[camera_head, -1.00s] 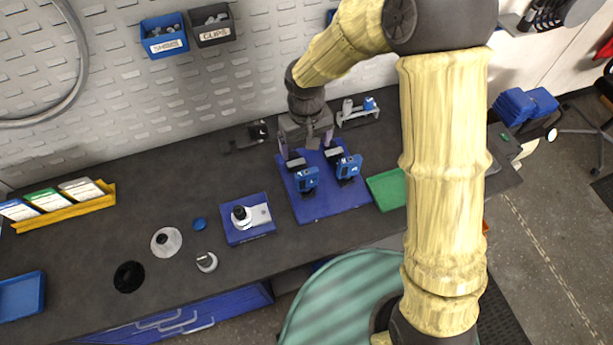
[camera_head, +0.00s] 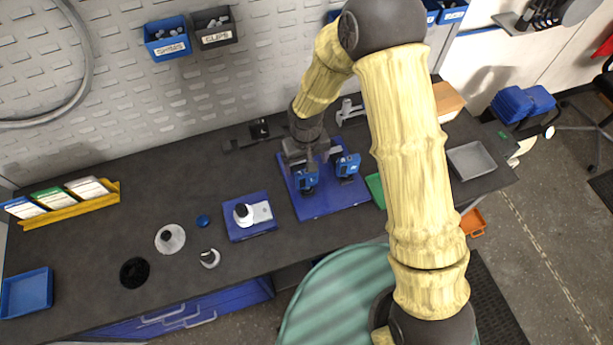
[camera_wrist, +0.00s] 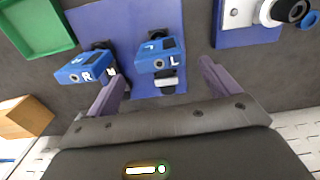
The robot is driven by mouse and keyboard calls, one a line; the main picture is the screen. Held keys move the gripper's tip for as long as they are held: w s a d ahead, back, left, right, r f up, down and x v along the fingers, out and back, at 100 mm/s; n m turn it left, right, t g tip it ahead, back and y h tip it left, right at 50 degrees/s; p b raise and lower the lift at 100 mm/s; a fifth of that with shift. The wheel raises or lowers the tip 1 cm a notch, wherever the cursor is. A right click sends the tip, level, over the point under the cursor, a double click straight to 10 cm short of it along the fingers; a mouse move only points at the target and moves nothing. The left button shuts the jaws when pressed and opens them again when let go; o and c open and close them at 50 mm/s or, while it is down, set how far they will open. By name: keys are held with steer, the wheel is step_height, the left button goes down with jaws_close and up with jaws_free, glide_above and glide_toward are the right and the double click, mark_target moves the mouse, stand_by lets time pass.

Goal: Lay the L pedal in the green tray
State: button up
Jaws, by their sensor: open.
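The blue L pedal (camera_wrist: 158,58) stands on a blue mat (camera_wrist: 196,15), with its white L facing the wrist camera. My gripper (camera_wrist: 158,78) is open, with one finger on each side in that view and the L pedal between and just beyond the tips. It is not gripped. In the head view the L pedal (camera_head: 306,180) is partly under my gripper (camera_head: 310,163). The blue R pedal (camera_wrist: 84,68) stands beside it, close to the left finger; it also shows in the head view (camera_head: 348,166). The green tray (camera_wrist: 36,24) is past the R pedal, partly hidden by my arm in the head view (camera_head: 375,189).
A blue block with a metal plate and black knob (camera_head: 248,217) stands left of the mat. A grey tray (camera_head: 471,160) and wooden box (camera_head: 447,101) are at the right. A small stand (camera_head: 350,112) is behind the mat.

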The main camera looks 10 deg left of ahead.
steer(key=shift+s+f+p, duration=0.15)
steer(key=shift+f+p, duration=1.15)
steer(key=shift+f, duration=1.1)
steer(key=c, duration=1.2)
steer(key=shift+c, duration=0.2)
steer(key=shift+r, duration=0.15)
steer(key=shift+r+b, duration=0.5)
steer(key=shift+r, duration=0.2)
step_height(320, 180, up, 8)
steer(key=b, duration=0.2)
steer(key=shift+r+b, duration=0.2)
steer(key=shift+b, duration=0.1)
